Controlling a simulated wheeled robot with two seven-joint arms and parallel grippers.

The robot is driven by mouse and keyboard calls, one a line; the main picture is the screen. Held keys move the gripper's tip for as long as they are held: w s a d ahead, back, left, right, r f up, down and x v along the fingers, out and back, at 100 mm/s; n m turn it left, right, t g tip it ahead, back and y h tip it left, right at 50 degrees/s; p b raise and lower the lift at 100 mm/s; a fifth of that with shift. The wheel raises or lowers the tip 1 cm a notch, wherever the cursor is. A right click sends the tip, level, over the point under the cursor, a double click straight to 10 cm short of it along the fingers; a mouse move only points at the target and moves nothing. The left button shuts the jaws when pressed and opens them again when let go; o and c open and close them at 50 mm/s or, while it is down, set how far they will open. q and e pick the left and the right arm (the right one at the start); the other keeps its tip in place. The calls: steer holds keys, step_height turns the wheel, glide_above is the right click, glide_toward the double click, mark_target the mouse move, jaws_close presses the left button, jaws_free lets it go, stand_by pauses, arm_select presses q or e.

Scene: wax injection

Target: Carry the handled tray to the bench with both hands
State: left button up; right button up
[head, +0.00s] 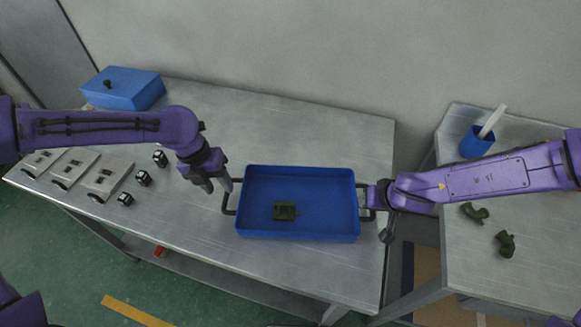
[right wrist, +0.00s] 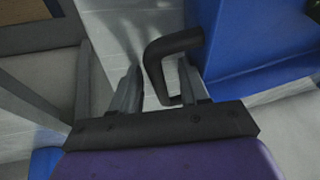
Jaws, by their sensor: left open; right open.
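The blue handled tray (head: 298,233) sits on the right part of the metal table, with a dark green part (head: 286,211) in it. Its black left handle (head: 229,210) and right handle (head: 371,214) stick out at the sides. My left gripper (head: 217,187) is open, just left of and close to the left handle; I cannot tell if it touches. My right gripper (head: 381,225) is at the right handle. In the right wrist view the open fingers (right wrist: 160,85) stand on either side of the dark handle bar (right wrist: 158,65), beside the blue tray wall (right wrist: 240,35).
The metal table (head: 290,115) also holds a blue lidded box (head: 130,92), grey blocks (head: 105,180) and small black-and-white pieces (head: 143,178). A second table (head: 480,255) at right holds green parts (head: 505,244) and a blue cup (head: 474,145). A gap separates the tables.

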arm_select(q)
steer(key=r, duration=0.3)
steer(key=a+r, duration=0.1)
steer(key=r, duration=0.1)
steer(key=shift+r, duration=0.3)
arm_select(e)
steer(key=v, duration=1.2)
